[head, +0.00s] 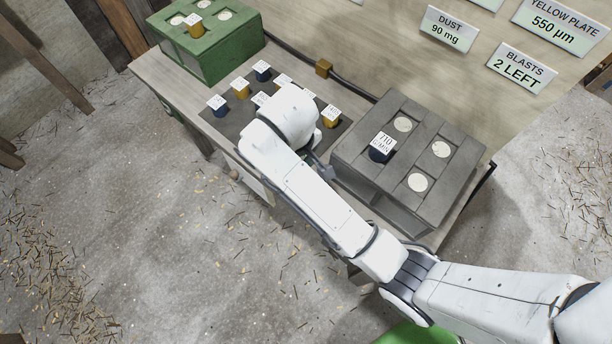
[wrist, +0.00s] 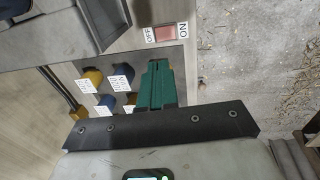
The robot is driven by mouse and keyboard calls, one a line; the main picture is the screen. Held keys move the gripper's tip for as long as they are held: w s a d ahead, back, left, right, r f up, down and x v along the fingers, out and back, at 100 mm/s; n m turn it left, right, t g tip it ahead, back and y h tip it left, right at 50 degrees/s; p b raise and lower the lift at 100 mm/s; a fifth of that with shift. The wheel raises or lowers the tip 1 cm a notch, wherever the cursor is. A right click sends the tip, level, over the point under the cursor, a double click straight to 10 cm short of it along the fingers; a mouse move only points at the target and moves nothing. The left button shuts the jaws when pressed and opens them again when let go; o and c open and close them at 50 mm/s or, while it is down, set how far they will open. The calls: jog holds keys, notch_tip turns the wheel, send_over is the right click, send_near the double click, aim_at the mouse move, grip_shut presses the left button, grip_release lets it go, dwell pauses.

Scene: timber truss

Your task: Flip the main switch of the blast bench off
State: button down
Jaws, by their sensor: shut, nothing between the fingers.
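The main switch (wrist: 165,34) shows in the wrist view as a reddish rocker in a pale frame on the bench top. It has an ON label on the right and an OFF label on the left. I cannot tell which way the rocker is tilted. My gripper's green fingers (wrist: 160,68) are shut and empty, with their tips just below the switch in the picture; whether they touch it is unclear. In the head view my white arm reaches over the blast bench (head: 160,72) and hides the switch and the fingers.
A green box (head: 215,60) stands at the bench's left end, a grey box (head: 350,150) with round pale pads at its right. Several labelled blue and yellow plugs sit on a dark mat (head: 235,122) between them. A dark hose (head: 350,87) runs behind. Floor in front is open.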

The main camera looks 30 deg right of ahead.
jog(key=shift+f, duration=0.1)
jog(key=f, duration=0.4)
jog(key=d+f, duration=0.1)
jog(key=f, duration=0.4)
jog(key=d+f, duration=0.1)
jog(key=f, duration=0.3)
jog(key=shift+w+f, duration=0.2)
jog(key=shift+f, duration=0.15)
